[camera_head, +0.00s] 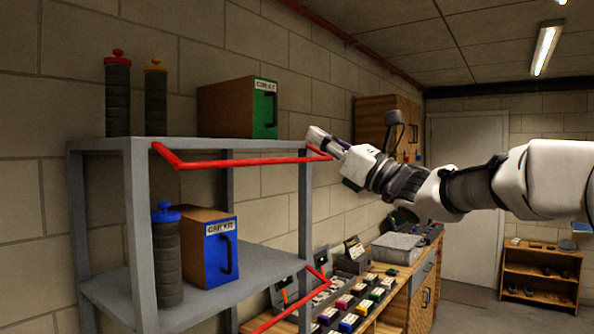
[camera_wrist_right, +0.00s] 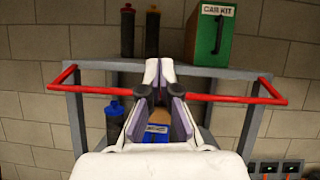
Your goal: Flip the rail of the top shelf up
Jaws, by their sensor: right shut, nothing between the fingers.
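The top shelf's red rail (camera_head: 245,161) sticks out in front of the grey shelf's upper board at about board height, with a bent arm at each end. In the right wrist view the rail (camera_wrist_right: 225,99) runs across the picture, and the gripper hides its middle. My right gripper (camera_head: 318,139) is shut and empty, near the rail's right end in the head view. In the wrist view its fingertips (camera_wrist_right: 158,72) show close together in front of the shelf; I cannot tell whether they touch the rail. My left gripper is not in view.
On the top shelf (camera_head: 215,146) stand a red-capped bottle (camera_head: 117,95), a yellow-capped bottle (camera_head: 155,98) and a green-fronted box (camera_head: 238,107). A blue-capped bottle (camera_head: 166,255) and blue-fronted box (camera_head: 208,245) stand below. A lower red rail (camera_head: 295,308) and a cluttered workbench (camera_head: 395,300) are nearby.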

